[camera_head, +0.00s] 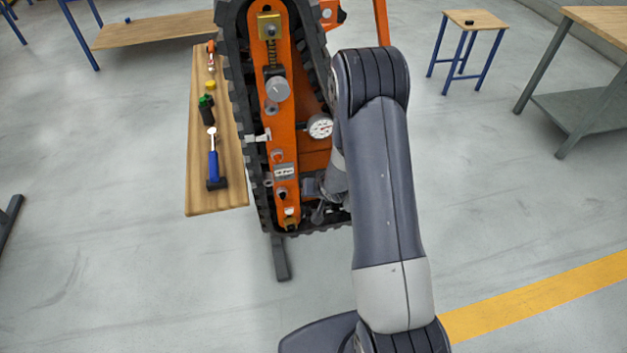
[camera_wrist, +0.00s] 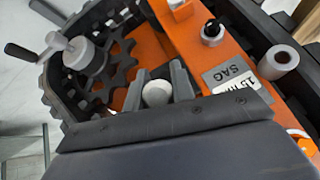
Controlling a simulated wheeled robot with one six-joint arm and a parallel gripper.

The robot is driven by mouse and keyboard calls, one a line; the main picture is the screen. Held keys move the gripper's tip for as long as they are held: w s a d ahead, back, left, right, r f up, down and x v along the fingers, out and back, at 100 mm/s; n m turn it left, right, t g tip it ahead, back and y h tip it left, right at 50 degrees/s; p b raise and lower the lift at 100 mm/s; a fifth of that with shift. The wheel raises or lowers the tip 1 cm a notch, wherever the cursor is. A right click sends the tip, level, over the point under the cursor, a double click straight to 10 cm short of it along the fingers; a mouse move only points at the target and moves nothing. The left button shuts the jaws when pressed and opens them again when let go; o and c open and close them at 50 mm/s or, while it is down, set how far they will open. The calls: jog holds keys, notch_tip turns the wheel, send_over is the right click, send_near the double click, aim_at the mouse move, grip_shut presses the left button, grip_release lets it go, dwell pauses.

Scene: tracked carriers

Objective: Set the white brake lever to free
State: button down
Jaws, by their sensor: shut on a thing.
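My gripper (camera_wrist: 160,85) is shut on a white round knob (camera_wrist: 157,93), which looks like the end of the white brake lever. The knob sits between the two grey fingers, in front of the orange carrier frame (camera_wrist: 200,45). The lever's shaft and pivot are hidden, and I cannot read its setting. In the head view my gripper (camera_head: 311,188) is at the lower right of the upright orange tracked carrier (camera_head: 284,125), partly covered by my arm. I cannot make out the held knob there.
A crank with a black handle (camera_wrist: 28,52) is left of my gripper in the wrist view. A SAG label (camera_wrist: 228,72) and a grey knob (camera_wrist: 281,62) are to the right. A round gauge (camera_head: 320,126) is above my gripper. A wooden bench (camera_head: 198,165) with tools stands left.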

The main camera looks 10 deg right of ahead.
dwell(0.3)
jog(key=c, duration=1.2)
grip_release()
jog(key=p+v, duration=0.2)
jog(key=v, duration=0.8)
jog(key=shift+r, duration=0.4)
jog(key=shift+d+f, duration=0.1)
jog(key=b+x, duration=0.2)
jog(key=x, duration=0.8)
jog(key=shift+w+f, duration=0.1)
jog(key=shift+f, duration=0.3)
jog(key=shift+r, duration=0.1)
